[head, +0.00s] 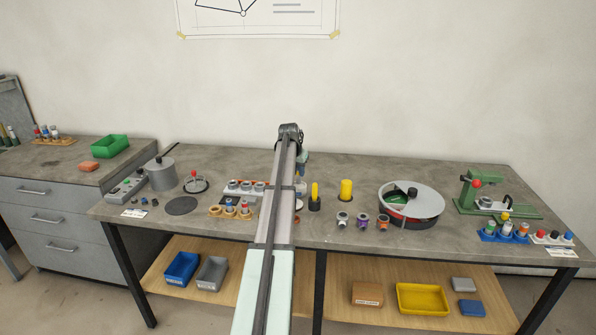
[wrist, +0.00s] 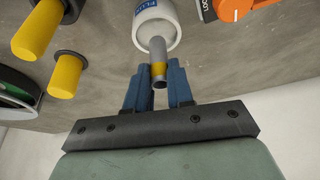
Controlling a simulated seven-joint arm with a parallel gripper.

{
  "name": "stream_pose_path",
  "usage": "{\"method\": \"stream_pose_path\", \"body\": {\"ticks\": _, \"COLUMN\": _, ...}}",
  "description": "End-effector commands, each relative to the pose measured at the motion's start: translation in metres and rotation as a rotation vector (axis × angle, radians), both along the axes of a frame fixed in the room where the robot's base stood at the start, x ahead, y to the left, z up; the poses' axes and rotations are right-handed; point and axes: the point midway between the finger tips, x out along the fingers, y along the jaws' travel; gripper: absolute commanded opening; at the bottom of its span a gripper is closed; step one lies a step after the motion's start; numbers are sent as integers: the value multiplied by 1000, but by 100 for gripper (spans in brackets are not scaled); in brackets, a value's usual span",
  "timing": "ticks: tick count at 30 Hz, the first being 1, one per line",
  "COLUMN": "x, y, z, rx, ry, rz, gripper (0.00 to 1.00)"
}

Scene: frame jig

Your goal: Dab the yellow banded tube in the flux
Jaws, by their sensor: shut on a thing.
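The yellow banded tube (wrist: 158,71), a short grey tube with a yellow ring, is between the blue fingers of my gripper (wrist: 160,79) in the wrist view. My gripper is shut on it. The flux pot (wrist: 150,12), white with a blue label, lies just beyond the tube. The tube's far end overlaps the pot's round mouth; I cannot tell whether it is inside or only in front of it. In the head view my arm hides most of the gripper and the tube.
An orange object (wrist: 236,8) is close on the pot's other side in the wrist view. A round turntable (head: 432,197) and a green press (head: 468,195) stand further right.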

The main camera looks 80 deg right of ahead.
Motion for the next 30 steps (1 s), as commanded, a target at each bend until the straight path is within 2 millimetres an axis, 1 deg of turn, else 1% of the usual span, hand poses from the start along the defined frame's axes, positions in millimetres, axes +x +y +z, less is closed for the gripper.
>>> {"method": "stream_pose_path", "body": {"ticks": 30, "x": 0, "y": 0, "z": -28, "rx": 0, "ry": 0, "rz": 0, "gripper": 0}}
